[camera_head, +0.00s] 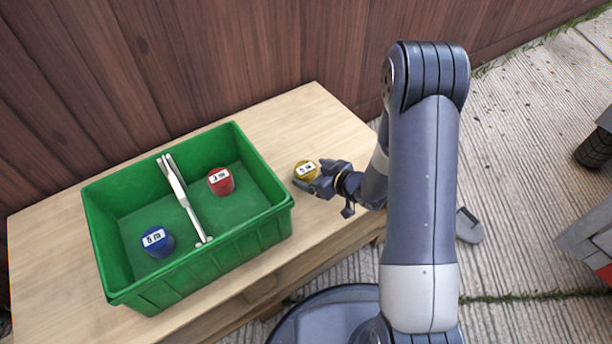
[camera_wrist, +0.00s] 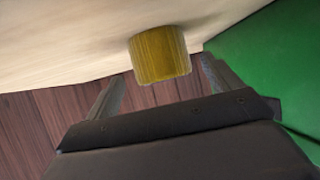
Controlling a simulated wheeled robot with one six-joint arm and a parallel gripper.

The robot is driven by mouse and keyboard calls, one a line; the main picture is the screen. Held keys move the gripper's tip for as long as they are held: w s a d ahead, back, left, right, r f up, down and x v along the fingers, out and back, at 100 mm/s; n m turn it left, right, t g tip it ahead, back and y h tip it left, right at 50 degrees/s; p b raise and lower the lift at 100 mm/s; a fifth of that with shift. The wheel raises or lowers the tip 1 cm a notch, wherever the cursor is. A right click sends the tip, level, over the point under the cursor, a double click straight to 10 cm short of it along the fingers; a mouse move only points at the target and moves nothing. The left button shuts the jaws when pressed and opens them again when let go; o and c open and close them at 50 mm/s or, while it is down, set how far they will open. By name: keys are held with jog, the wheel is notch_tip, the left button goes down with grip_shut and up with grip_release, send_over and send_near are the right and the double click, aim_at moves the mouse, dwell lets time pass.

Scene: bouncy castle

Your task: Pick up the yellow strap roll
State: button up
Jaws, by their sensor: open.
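The yellow strap roll (camera_head: 306,171) stands on the wooden table, to the right of the green crate. A white label with dark print faces up on it. My gripper (camera_head: 309,178) is at the roll, coming from the right, with its fingers open. In the wrist view the yellow roll (camera_wrist: 160,54) lies ahead of the space between the two fingertips (camera_wrist: 163,85). One finger is on each side, and the right one looks closer to it. I cannot tell whether either finger touches the roll.
The green crate (camera_head: 205,263) holds a blue roll (camera_head: 157,242), a red roll (camera_head: 220,181) and a white divider-like tool (camera_head: 180,190). A wooden fence (camera_head: 150,60) stands behind the table (camera_head: 290,110). The tabletop behind the yellow roll is clear.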

aim_at(311, 173)
jog(key=x, duration=0.3)
jog(key=shift+a+b, duration=0.2)
jog(key=shift+b, duration=0.15)
jog(key=shift+c, duration=0.3)
jog(key=c, duration=1.1)
notch_tip(311, 173, up, 10)
jog(key=p, duration=0.4)
jog(key=shift+p, duration=0.3)
jog(key=s+d+r+m+t+h, duration=0.2)
jog(key=d+r+m+h, duration=0.15)
jog(key=d, duration=0.45)
jog(key=s+d+r+m+t+h, duration=0.2)
jog(key=d+m+h, duration=0.3)
jog(key=d, duration=0.2)
jog(key=shift+m, duration=0.25)
jog(key=r+p, duration=0.6)
jog(key=p, duration=0.3)
jog(key=s+r+p, duration=0.1)
jog(key=r+p, duration=0.5)
jog(key=p, duration=0.4)
jog(key=s+r+p, duration=0.1)
jog(key=r+p, duration=0.6)
jog(key=p, duration=0.2)
jog(key=shift+d+p, duration=0.2)
jog(key=shift+p, duration=0.15)
